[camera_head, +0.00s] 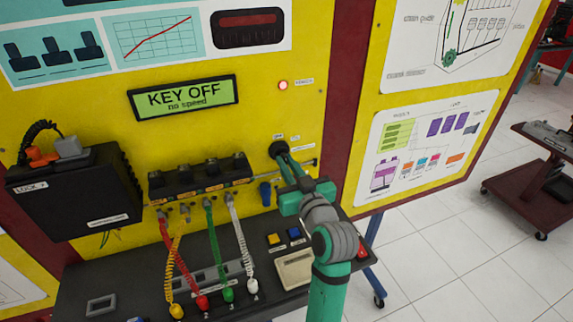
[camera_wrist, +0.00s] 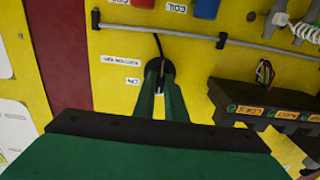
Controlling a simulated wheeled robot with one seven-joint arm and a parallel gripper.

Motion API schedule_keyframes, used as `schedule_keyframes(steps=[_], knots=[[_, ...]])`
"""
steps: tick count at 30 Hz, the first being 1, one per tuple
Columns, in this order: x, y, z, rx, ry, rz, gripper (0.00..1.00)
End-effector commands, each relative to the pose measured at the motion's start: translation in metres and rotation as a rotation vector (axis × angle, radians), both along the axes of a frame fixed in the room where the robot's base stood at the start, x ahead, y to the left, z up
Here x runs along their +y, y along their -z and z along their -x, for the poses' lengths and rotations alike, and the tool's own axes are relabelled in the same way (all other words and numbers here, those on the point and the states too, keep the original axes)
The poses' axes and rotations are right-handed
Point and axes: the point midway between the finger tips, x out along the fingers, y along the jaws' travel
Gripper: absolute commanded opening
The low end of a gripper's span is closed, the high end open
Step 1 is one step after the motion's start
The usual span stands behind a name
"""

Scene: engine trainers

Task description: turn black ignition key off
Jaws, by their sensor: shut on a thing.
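The black ignition key switch (camera_head: 276,149) is a round black piece on the yellow panel, right of centre in the head view. In the wrist view the black ignition key (camera_wrist: 158,68) shows in the upper middle, with labels beside it. My green gripper (camera_head: 283,153) reaches up to the switch from below. In the wrist view my gripper (camera_wrist: 160,86) has its two fingertips at the switch, shut on the key between them. The fingers hide part of the key, so its exact angle is hard to tell.
The display (camera_head: 182,98) reads "KEY OFF, no speed". A red lamp (camera_head: 283,86) is above the switch. A black connector block (camera_head: 200,178) with coiled leads is to the left. A thin rail (camera_head: 303,167) and blue plug (camera_head: 265,193) are close by. A black box (camera_head: 75,190) is far left.

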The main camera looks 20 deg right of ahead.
Motion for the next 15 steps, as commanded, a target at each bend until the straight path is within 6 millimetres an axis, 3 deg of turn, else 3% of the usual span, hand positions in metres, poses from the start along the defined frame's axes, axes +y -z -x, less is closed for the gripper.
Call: schedule_keyframes(steps=[14,15], knots=[[-0.0026,-0.0064,0.0010,-0.015,0.007,0.018,0.00],[-0.0025,-0.0063,0.0009,-0.015,0.007,0.018,0.18]])
